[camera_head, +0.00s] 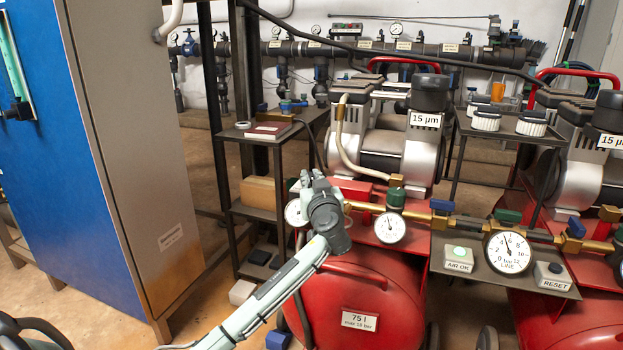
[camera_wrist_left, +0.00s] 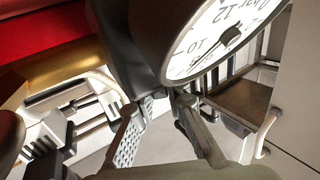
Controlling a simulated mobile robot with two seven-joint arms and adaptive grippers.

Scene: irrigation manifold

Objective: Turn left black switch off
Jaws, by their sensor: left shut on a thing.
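My left gripper (camera_head: 316,186) is at the left end of the brass pipe, beside the leftmost gauge (camera_head: 294,212). My own wrist covers most of it in the head view. In the left wrist view the fingers (camera_wrist_left: 163,102) are shut on the lower end of a dark lever-like part (camera_wrist_left: 120,50), which looks like the black switch. A large gauge face (camera_wrist_left: 222,38) is just right of it. In the head view this switch is hidden behind my wrist, so I cannot tell its angle there. My right gripper is not in view.
Green (camera_head: 397,197) and blue (camera_head: 442,206) handles sit along the brass pipe to the right, with another gauge (camera_head: 389,228). A red tank (camera_head: 350,290) is below. A blue cabinet (camera_head: 70,130) stands left, a dark shelf rack (camera_head: 250,212) behind.

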